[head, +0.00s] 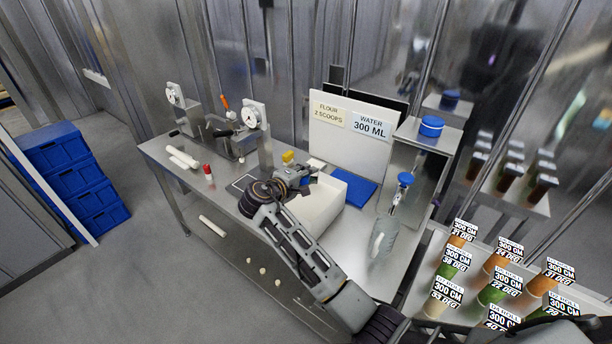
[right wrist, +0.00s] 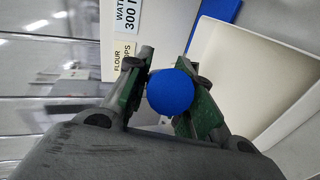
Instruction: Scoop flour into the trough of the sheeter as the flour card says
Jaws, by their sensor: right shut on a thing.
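The flour card (head: 328,113) on the white board reads "FLOUR 2 SCOOPS". The sheeter (head: 240,140), with dials and an orange-handled part, stands at the back left of the steel bench; the inside of its trough cannot be made out. My right gripper (head: 292,176) is over the bench, beside the left edge of an open white bin (head: 318,212). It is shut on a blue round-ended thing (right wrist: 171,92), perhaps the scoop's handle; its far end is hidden. The bin also shows in the right wrist view (right wrist: 262,72). My left gripper is not in view.
A water card (head: 370,126) reads "300 ML". A blue mat (head: 354,187) lies behind the bin. A red-capped bottle (head: 208,171) and a white roller (head: 183,157) are at the bench's left. Labelled jars stand at the right.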

